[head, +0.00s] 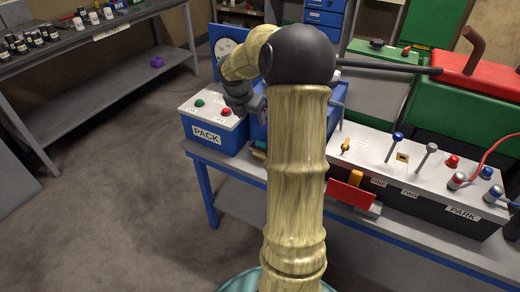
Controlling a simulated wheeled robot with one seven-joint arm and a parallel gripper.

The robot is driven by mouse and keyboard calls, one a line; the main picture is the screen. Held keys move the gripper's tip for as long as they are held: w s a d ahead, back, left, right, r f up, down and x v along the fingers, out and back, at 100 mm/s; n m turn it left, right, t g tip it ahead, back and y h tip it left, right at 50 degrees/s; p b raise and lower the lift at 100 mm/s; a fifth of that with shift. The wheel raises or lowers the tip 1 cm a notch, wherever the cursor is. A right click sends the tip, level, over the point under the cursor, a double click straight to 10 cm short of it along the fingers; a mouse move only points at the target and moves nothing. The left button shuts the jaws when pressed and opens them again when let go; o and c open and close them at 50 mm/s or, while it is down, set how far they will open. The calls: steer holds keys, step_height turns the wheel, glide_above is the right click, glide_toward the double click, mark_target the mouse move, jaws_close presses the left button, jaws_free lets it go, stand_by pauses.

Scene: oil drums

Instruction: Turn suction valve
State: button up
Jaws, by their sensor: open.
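No label reading "suction" is legible in the head view, so I cannot tell which part is the suction valve. A small yellow handle (345,146) stands at the left of a pale-topped control panel (372,142). A blue-knobbed lever (394,145) and a grey-knobbed lever (426,154) stand to its right. An orange handle (355,178) sits at a red plate (349,196) on the panel's front. My gripper (243,103) is a dark shape above the bench by the blue PACK box, left of the panel. It is open, its fingers mostly unclear.
My arm hides the bench's middle. Red and blue knobs and a red hose (487,148) are at right. A shelf bench (110,80) stands left; the floor (120,190) between is clear.

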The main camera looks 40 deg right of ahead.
mark_target(260, 148)
steer(key=shift+a+r, duration=0.1)
steer(key=b+x, duration=0.2)
steer(key=x, duration=1.5)
steer(key=shift+f+b, duration=0.25)
steer(key=shift+b, duration=0.05)
steer(key=c, duration=1)
